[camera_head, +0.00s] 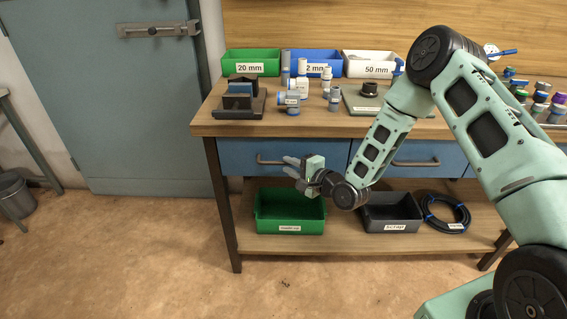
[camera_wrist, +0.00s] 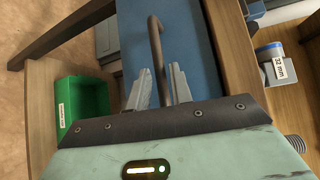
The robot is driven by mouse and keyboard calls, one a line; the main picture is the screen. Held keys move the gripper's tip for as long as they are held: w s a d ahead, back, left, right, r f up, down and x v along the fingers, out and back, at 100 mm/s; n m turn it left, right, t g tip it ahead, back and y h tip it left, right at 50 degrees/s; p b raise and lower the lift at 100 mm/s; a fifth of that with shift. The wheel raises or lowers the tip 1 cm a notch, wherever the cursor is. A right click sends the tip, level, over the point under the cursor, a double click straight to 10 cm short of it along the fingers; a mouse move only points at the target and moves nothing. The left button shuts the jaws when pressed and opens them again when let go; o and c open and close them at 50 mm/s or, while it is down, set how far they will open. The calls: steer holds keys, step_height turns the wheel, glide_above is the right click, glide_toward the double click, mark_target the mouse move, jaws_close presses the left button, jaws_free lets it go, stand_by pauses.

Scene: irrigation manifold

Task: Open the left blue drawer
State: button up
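The left blue drawer (camera_head: 234,150) is under the bench top and looks shut, its front in line with the bench. Its dark bar handle (camera_head: 268,161) runs level across the front. In the wrist view the drawer (camera_wrist: 192,42) fills the upper middle, with the handle (camera_wrist: 156,42) running down between my fingers. My gripper (camera_head: 290,166) is at the right end of the handle, pointing left. In the wrist view my gripper (camera_wrist: 160,74) has its fingers apart, one on each side of the bar, with gaps visible. I cannot tell whether either finger touches it.
A green bin (camera_head: 290,212), a grey scrap bin (camera_head: 392,212) and a coiled hose (camera_head: 445,213) are on the lower shelf. Another blue drawer with a handle (camera_head: 415,163) is to the right. A vise (camera_head: 241,97) and fittings stand on the bench. The floor in front is clear.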

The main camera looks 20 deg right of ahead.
mark_target(286, 164)
steer(key=shift+x, duration=1.65)
jaws_close()
